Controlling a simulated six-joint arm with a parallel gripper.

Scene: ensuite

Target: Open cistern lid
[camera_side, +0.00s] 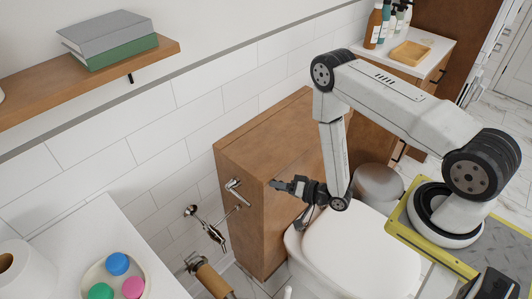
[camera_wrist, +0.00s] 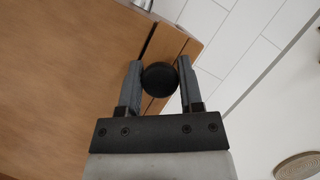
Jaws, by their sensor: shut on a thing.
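The wooden cistern box (camera_side: 250,195) stands against the tiled wall behind the white toilet (camera_side: 345,250). Its flat wooden top, the lid (camera_side: 265,135), looks down in place in the side view. My gripper (camera_side: 272,184) is at the box's front, near the top edge. In the wrist view my gripper (camera_wrist: 157,80) has its two fingers on either side of a round black knob (camera_wrist: 160,79), shut on it. The knob lies over a wooden panel (camera_wrist: 60,70) near a dark seam. The side view does not show the knob clearly.
A chrome valve (camera_side: 237,190) and a toilet-roll holder (camera_side: 205,272) are left of the box. A shelf (camera_side: 120,70) with books is above left. A bin (camera_side: 378,184) stands beyond the toilet.

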